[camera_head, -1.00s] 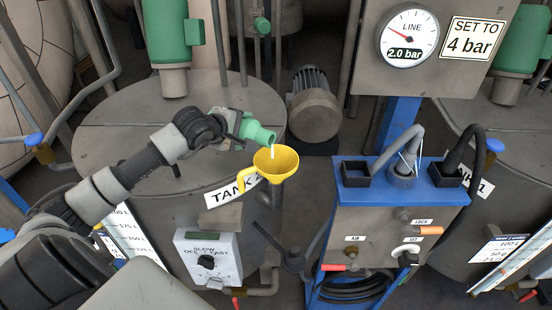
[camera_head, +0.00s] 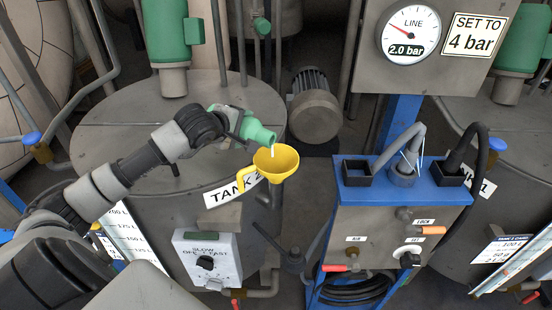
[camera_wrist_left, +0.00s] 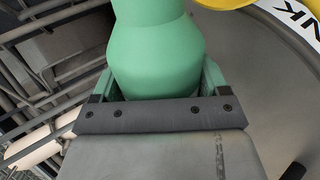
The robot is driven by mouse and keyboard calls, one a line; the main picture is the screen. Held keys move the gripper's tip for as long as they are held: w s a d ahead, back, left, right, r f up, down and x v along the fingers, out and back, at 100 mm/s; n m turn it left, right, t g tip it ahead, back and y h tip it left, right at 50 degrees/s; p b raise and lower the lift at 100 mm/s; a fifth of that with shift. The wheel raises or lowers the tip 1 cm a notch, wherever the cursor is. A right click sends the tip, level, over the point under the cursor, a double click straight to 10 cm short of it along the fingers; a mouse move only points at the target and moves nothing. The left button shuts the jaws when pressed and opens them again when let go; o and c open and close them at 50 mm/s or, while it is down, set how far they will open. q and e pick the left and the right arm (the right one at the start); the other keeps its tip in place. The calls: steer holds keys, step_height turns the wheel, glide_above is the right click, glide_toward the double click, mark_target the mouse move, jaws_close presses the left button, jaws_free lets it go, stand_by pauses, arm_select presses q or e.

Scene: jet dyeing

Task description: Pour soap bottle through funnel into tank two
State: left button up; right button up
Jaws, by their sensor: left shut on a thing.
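My left gripper (camera_head: 236,122) is shut on the green soap bottle (camera_head: 258,132), which is tilted with its mouth toward the right. The bottle fills the middle of the left wrist view (camera_wrist_left: 155,50) between the fingers. A thin white stream shows below its mouth, over the yellow funnel (camera_head: 284,164). The funnel sits at the front right rim of tank two (camera_head: 120,110), by the label "TANK 2" (camera_head: 222,194). The funnel's yellow edge also shows at the top right of the left wrist view (camera_wrist_left: 222,4). My right gripper is not in view.
A blue-framed cart (camera_head: 350,200) with cables and valves stands right of the funnel. A slow/fast control box (camera_head: 207,258) is on the tank's front. A gauge (camera_head: 411,33) reads 2.0 bar beside a "SET TO 4 bar" sign (camera_head: 475,38). A motor (camera_head: 314,105) stands behind.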

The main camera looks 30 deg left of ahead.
arm_select(q)
steer(key=shift+d+y+b, duration=0.1)
steer(key=shift+y+b, duration=0.2)
steer(key=shift+b, duration=0.5)
steer(key=shift+d+r+m+y+b, duration=0.3)
steer(key=shift+r+m+y+b, duration=0.35)
steer(key=shift+r+m, duration=0.15)
stand_by(0.9)
